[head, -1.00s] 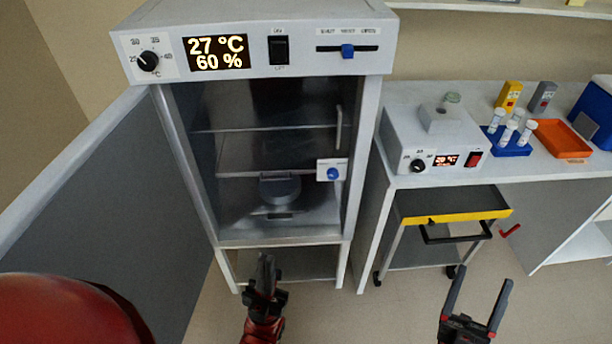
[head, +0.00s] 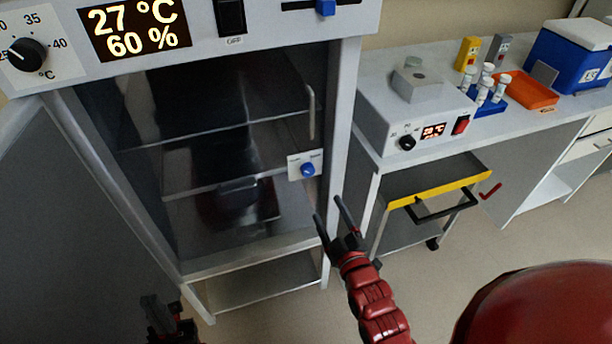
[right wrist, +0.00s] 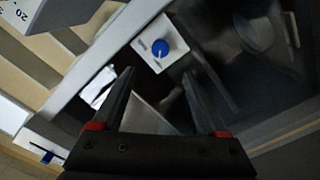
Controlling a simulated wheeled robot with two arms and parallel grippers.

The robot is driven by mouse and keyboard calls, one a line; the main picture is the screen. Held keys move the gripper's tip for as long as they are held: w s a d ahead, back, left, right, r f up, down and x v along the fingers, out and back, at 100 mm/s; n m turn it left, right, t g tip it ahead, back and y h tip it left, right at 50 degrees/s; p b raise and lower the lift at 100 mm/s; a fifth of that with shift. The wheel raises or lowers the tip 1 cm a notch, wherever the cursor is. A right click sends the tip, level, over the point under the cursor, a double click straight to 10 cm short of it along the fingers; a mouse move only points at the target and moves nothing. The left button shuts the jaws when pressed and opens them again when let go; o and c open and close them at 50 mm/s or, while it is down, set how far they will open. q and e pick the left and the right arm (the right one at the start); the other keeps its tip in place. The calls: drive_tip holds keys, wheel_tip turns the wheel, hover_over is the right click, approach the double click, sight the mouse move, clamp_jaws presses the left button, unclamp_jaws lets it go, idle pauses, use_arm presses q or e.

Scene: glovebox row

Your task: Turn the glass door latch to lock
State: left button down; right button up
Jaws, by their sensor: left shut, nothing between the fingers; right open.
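The glass door latch is a blue knob (head: 307,169) on a white plate (head: 292,160) at the right side of the cabinet's glass door (head: 190,160). The knob and plate also show in the right wrist view (right wrist: 160,47), ahead of my right gripper and near the middle. My right gripper (head: 328,212) is open and empty, below and a little right of the latch, apart from it. Its two fingers show in the right wrist view (right wrist: 165,105). My left gripper (head: 150,305) is shut and empty at the lower left, below the cabinet front.
A grey vertical handle (head: 311,112) is on the glass door above the latch. The cabinet's top panel has a black dial (head: 27,54), a display (head: 135,27) and a blue slider (head: 325,7). A cart with a yellow edge (head: 440,190) stands at the right.

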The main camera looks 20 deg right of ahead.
sight(309, 173)
drive_tip(key=w, duration=0.4)
drive_tip(key=w+p, duration=0.1)
drive_tip(key=w, duration=0.8)
drive_tip(key=shift+w+a, duration=0.15)
drive_tip(key=shift+a, duration=0.15)
drive_tip(key=shift+c, duration=0.3)
clamp_jaws()
